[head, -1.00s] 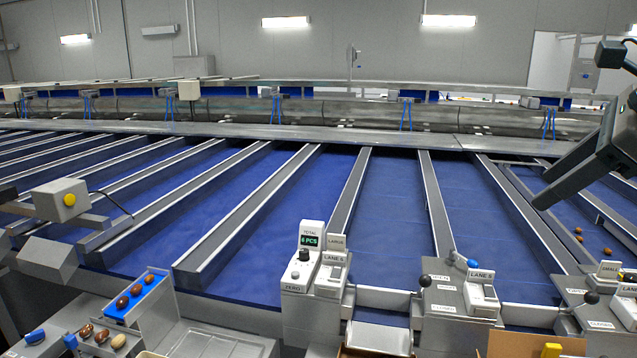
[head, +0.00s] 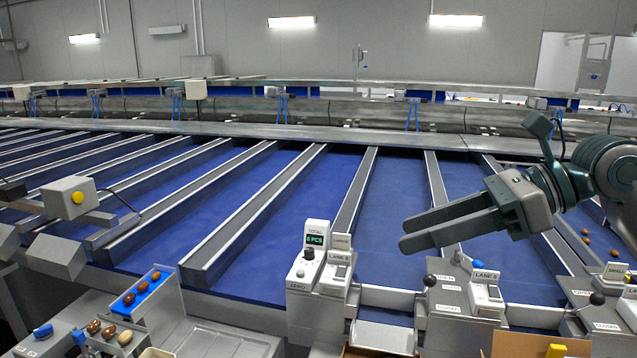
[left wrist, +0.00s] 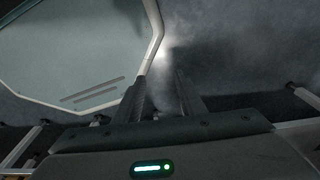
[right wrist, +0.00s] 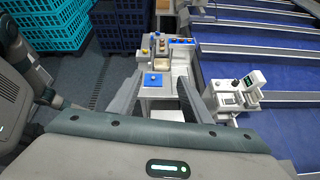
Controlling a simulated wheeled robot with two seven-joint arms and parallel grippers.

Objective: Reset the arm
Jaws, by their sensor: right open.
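My right gripper (head: 412,229) reaches in from the right in the head view, above the blue lanes and the lane 5 box. Its two fingers point left, apart, with nothing between them. In the right wrist view its fingers (right wrist: 160,90) are spread over the sorting station, clear of it. My left gripper is outside the head view. In the left wrist view its two fingers (left wrist: 165,92) are apart with nothing seen between them, against a dark grey surface and a pale panel.
The counter box (head: 310,262) reads 6 PCS. A blue-lined tray (head: 152,284) holds dates at the lower left, and more dates lie below it. Lever boxes (head: 462,292) line the front. Blue crates (right wrist: 118,35) stand at the upper left of the right wrist view.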

